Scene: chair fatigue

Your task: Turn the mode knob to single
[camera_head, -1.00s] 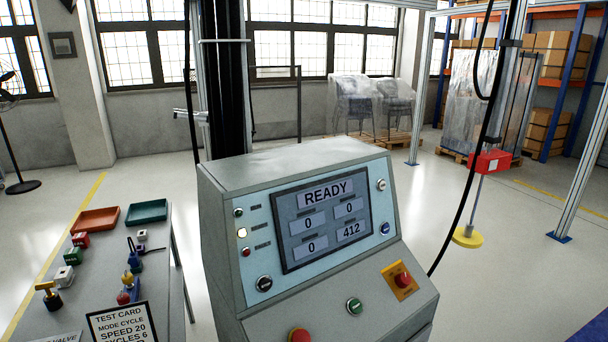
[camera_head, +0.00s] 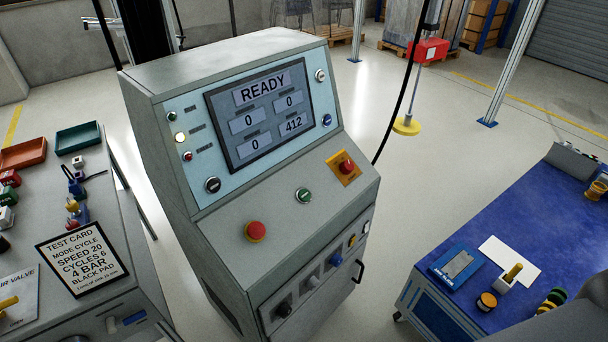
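The grey control console (camera_head: 230,265) stands in the middle, with a screen (camera_head: 262,112) reading READY. I cannot tell which control is the mode knob, as the labels are too small to read. A black round knob (camera_head: 212,185) sits below the screen's left side. A silver knob (camera_head: 320,75) and a blue one (camera_head: 326,120) sit to the screen's right. Neither of my grippers is in view.
The sloped panel has a red mushroom button (camera_head: 255,231), a green button (camera_head: 303,195) and a red button on yellow (camera_head: 345,167). A test card (camera_head: 88,256) stands on the left bench. A blue-topped bench (camera_head: 505,215) is at right. Floor shows between console and blue bench.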

